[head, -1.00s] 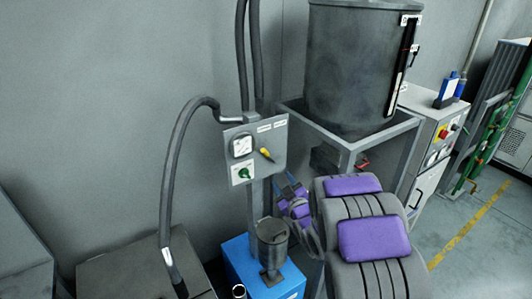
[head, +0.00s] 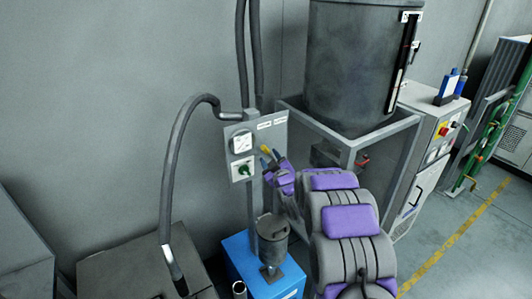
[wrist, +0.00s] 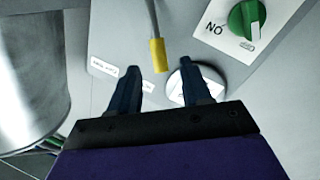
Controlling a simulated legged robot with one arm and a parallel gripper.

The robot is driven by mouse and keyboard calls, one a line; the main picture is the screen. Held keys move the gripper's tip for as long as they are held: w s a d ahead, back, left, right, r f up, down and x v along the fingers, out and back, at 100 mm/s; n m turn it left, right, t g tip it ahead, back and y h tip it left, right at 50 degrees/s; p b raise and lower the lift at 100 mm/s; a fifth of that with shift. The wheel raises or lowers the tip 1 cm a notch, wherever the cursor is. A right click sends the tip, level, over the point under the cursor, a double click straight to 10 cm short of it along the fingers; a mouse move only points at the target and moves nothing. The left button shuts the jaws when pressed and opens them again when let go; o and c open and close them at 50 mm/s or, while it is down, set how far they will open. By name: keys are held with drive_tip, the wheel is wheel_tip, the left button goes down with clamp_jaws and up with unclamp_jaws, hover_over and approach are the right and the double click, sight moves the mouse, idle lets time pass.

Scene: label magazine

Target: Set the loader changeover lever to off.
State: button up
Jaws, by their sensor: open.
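The changeover lever is a thin grey rod with a yellow tip (wrist: 158,55) on a grey control panel (head: 275,136). In the head view its yellow tip (head: 265,149) shows at the panel's right side, partly hidden by my gripper (head: 271,158). In the wrist view my gripper (wrist: 160,68) is open. Its two dark fingers point at the panel. The end of the yellow tip appears between the fingertips, with a gap on each side. Nothing is held.
A green knob (head: 244,170) and a round white gauge (head: 242,142) sit on the panel's left side. A grey hose (head: 172,170) hangs left. A large dark hopper (head: 350,70) stands in a grey frame at right. A blue box (head: 240,262) is below.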

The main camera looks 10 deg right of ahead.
sight(266, 151)
drive_tip(key=w, duration=0.2)
drive_tip(key=w+a, duration=0.1)
drive_tip(key=w, duration=0.1)
drive_tip(key=shift+w, duration=0.45)
clamp_jaws()
idle(0.5)
